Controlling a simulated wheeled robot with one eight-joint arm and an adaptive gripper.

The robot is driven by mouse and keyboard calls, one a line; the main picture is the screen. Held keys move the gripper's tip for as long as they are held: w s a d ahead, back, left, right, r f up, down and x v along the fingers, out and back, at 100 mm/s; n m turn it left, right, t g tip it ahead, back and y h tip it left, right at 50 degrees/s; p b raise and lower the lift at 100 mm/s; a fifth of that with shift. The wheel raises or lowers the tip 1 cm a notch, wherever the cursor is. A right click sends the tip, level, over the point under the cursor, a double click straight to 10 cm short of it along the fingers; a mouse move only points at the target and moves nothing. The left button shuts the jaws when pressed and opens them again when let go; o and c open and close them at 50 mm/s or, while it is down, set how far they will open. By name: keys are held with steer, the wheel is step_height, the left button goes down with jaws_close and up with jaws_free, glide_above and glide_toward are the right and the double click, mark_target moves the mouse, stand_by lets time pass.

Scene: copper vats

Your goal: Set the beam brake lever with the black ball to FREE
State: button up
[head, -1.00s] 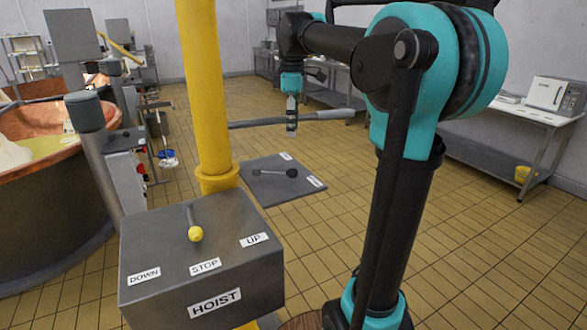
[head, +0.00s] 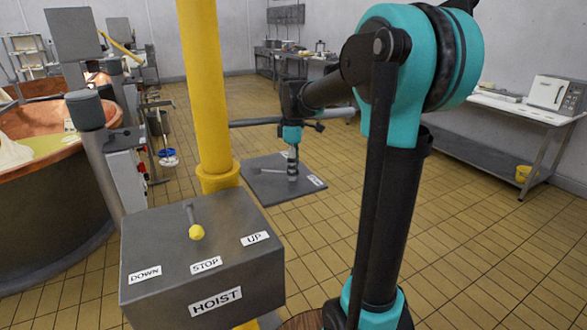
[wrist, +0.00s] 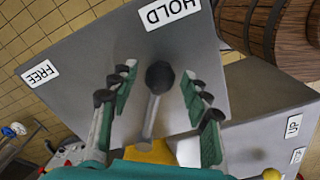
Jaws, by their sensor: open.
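The beam brake lever shows in the wrist view with its black ball (wrist: 160,77) between my gripper's spread fingers; I cannot tell whether they touch it. The lever's grey plate (wrist: 90,75) carries a HOLD label (wrist: 169,12) near the ball's end and a FREE label (wrist: 41,72) to the left. The lever points towards HOLD. In the head view my gripper (head: 292,178) is low over the plate (head: 258,185) and hides the ball. My gripper is open.
A grey HOIST box (head: 205,235) with a yellow-ball lever (head: 196,232) stands in front. A yellow post (head: 207,90) rises behind it. A wooden barrel (wrist: 270,35) shows in the wrist view. Copper vats (head: 60,120) are at left; open tiled floor lies at right.

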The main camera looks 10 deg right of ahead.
steer(key=shift+c, duration=0.5)
jaws_close()
steer(key=shift+w, duration=0.1)
steer(key=shift+w+d+n, duration=0.2)
steer(key=shift+w+n, duration=0.55)
steer(key=shift+n, duration=0.05)
steer(key=shift+o, duration=0.5)
jaws_free()
